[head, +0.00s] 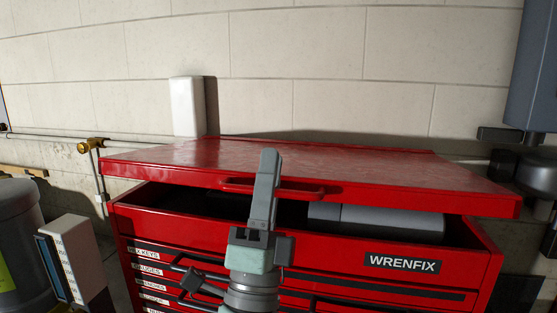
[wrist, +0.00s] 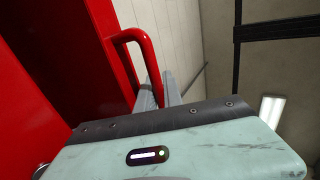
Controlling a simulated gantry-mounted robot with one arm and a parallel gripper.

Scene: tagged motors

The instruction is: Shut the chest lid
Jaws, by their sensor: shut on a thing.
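The red chest (head: 335,252), labelled WRENFIX, stands in front of me in the head view. Its red lid (head: 360,162) is low but partly open, with a dark gap between the lid's front edge and the chest body. The lid's red bar handle (head: 308,191) is at the middle of that front edge; it also shows in the wrist view (wrist: 150,52). My gripper (head: 268,160) reaches up across the handle from the front. In the wrist view the handle runs down between my fingers (wrist: 160,92), and they are shut on it. The fingers hide part of the handle.
A grey cylindrical thing (head: 375,220) lies inside the chest, below the rim at the right. A white box (head: 187,106) is on the wall behind. A grey bin (head: 18,235) and a white binder-like object (head: 75,262) stand at left. Dark equipment (head: 535,85) is at right.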

